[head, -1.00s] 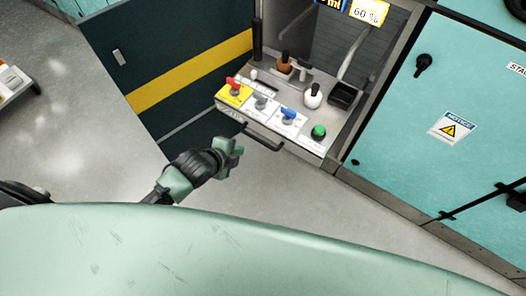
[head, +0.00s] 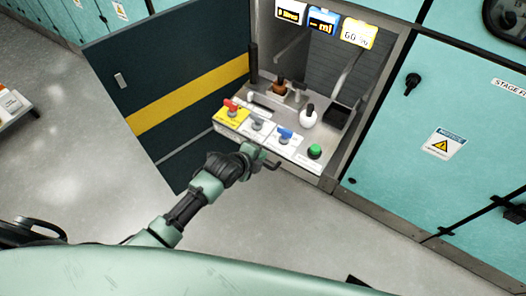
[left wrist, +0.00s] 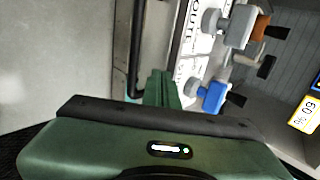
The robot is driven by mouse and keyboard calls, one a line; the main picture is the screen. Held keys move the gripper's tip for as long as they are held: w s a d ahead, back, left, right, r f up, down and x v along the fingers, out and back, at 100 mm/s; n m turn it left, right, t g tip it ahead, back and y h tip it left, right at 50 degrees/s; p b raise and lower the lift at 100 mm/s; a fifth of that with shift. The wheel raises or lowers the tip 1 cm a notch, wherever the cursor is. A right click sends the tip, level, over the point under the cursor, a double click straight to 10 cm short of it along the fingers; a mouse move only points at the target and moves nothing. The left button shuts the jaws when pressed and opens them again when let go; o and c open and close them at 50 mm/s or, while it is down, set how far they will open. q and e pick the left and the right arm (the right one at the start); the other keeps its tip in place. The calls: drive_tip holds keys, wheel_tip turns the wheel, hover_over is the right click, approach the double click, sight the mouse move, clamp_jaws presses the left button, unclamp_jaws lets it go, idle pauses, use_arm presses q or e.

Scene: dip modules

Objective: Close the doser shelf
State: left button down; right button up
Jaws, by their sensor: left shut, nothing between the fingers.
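The doser shelf (head: 307,163) is pulled out of its cabinet bay, with red, grey and blue valve knobs and a green button on top. A dark bar handle (head: 272,165) runs along its front. My left gripper (head: 260,157) is shut and empty, right at the handle and covering part of it. In the left wrist view the shut fingers (left wrist: 160,88) are close beside the handle bar (left wrist: 136,50); I cannot tell whether they touch. The blue knob (left wrist: 212,96) is to their right. My right gripper is not in view.
A dark door with a yellow stripe (head: 190,93) stands open left of the shelf. Teal cabinet panels (head: 440,110) are on the right. Inside the bay are bottles and a black container (head: 335,116), with display signs (head: 323,22) above. The floor in front is clear.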

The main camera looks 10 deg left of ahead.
use_arm(q)
drive_tip(key=shift+w+d, duration=0.25)
drive_tip(key=shift+w, duration=0.45)
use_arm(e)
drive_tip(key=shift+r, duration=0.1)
use_arm(q)
drive_tip(key=shift+w, duration=0.1)
